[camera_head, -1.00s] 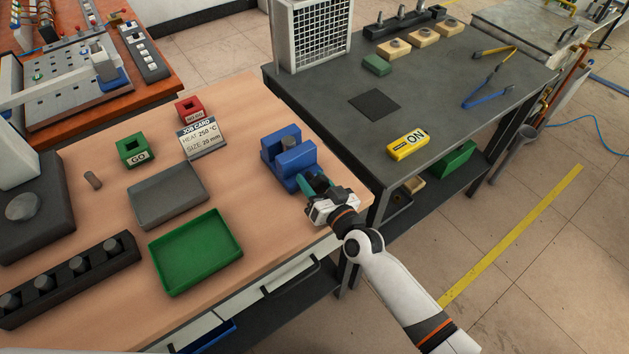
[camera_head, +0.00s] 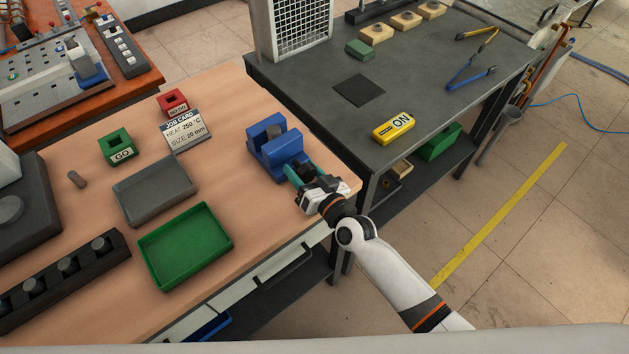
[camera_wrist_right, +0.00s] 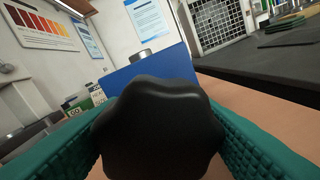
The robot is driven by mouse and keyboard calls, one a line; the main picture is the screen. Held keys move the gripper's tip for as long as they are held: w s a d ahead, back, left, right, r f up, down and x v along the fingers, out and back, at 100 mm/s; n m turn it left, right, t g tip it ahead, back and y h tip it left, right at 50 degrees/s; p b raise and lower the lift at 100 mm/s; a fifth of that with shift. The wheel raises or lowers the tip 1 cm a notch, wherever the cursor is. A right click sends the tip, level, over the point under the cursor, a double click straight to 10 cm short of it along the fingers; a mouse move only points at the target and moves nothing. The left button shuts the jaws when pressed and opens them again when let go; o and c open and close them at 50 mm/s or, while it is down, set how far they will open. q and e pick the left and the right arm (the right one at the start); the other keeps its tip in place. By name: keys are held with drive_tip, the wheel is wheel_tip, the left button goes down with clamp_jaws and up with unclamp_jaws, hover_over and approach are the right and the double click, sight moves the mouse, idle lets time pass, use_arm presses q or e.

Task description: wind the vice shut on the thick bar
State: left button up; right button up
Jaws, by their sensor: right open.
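The blue vice (camera_head: 283,154) stands near the right end of the wooden table. The thick grey bar (camera_head: 274,132) stands upright between its jaws; from here I cannot tell how tightly. In the right wrist view the bar's top shows over the blue jaw (camera_wrist_right: 150,68). My right gripper (camera_head: 302,174) is at the vice's near side. Its teal fingers are open on either side of the black handle knob (camera_wrist_right: 160,130), which fills the space between them in the wrist view. Whether the fingers touch the knob is unclear. My left gripper is not in view.
A job card (camera_head: 185,133), a green GO box (camera_head: 116,148) and a red box (camera_head: 172,102) stand left of the vice. A grey tray (camera_head: 153,212) and a green tray (camera_head: 146,266) lie nearer. The dark table (camera_head: 320,110) adjoins at the right.

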drive_tip(key=b+v, duration=0.1)
drive_tip(key=v, duration=1)
drive_tip(key=shift+d, duration=0.2)
drive_tip(key=shift+s, duration=0.25)
drive_tip(key=s+d+f+g+h, duration=0.3)
drive_tip(key=s+d+g+h, duration=0.7)
drive_tip(key=s+d, duration=0.65)
wheel_tip(320, 180, down, 25)
drive_tip(key=s+a+g+y, duration=0.1)
drive_tip(key=s+a+g, duration=0.1)
drive_tip(key=s+g, duration=0.1)
drive_tip(key=s+d+f, duration=0.3)
drive_tip(key=s+f, duration=1.3)
drive_tip(key=f, duration=0.1)
drive_tip(key=shift+s+f+n+g, duration=0.3)
drive_tip(key=shift+s+f+g, duration=0.05)
drive_tip(key=shift+s+g, duration=0.05)
